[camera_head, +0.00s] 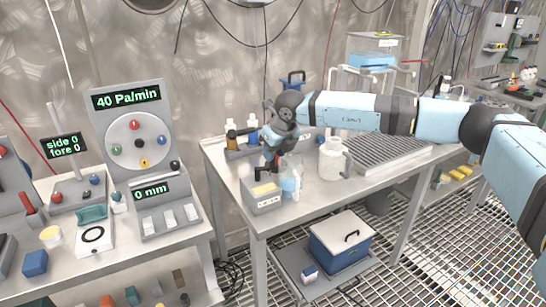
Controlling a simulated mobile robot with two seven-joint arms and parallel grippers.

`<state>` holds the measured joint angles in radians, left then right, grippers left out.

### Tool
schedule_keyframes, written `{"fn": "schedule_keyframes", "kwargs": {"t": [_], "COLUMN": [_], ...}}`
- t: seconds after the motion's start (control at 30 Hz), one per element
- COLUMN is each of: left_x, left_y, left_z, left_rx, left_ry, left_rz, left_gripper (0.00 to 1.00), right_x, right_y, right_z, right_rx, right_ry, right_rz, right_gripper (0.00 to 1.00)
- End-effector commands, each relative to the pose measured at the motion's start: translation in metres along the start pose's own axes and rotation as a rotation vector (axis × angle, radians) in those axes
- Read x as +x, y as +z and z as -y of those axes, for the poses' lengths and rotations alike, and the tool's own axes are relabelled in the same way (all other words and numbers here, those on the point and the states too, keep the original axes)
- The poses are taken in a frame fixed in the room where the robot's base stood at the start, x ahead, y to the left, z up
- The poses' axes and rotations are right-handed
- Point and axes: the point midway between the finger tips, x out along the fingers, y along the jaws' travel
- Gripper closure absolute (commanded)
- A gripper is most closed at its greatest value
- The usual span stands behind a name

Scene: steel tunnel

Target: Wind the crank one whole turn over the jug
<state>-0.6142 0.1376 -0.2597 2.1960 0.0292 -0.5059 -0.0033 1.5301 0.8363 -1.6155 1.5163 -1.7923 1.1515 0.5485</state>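My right arm comes in from the right, and its gripper (268,168) points down over the near left part of the middle table. Its dark fingers are small and partly merge with dark and red parts there, so I cannot tell whether they are open or shut. I cannot make out the crank clearly; the wrist covers part of that spot. A white jug (333,160) with a handle stands upright on the table, right of the gripper and apart from it. A clear vessel with a blue tint (291,182) stands close beside the gripper. My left gripper is not in view.
A grey box with a yellow top (264,198) sits at the table's near left. Bottles (252,130) stand behind the wrist. A ribbed metal tray (385,150) lies right of the white jug. A dial panel (137,143) stands on the left bench. A blue cooler (340,245) is below.

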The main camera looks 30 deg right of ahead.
Motion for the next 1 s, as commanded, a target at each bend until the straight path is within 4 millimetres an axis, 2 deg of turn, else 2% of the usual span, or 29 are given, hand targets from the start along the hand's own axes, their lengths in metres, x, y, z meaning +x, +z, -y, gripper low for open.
{"fn": "schedule_keyframes", "kwargs": {"t": [0.13,0.47,0.6,1.0], "left_x": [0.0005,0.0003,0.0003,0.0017], "left_y": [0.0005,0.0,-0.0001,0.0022], "left_z": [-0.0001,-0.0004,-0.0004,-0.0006], "left_rx": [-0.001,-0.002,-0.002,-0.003], "left_ry": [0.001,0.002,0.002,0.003], "left_rz": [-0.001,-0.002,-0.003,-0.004], "left_gripper": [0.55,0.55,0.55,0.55], "right_x": [0.0131,0.0161,0.016,0.0161], "right_y": [-0.0002,0.0001,0.0,-0.0026], "right_z": [-0.0003,0.0,0.0,-0.0016], "right_rx": [0.0,0.0,0.0,0.049], "right_ry": [0.0,0.0,0.0,-0.02], "right_rz": [0.0,0.0,0.0,0.0], "right_gripper": [0.69,0.69,0.98,1.0]}}
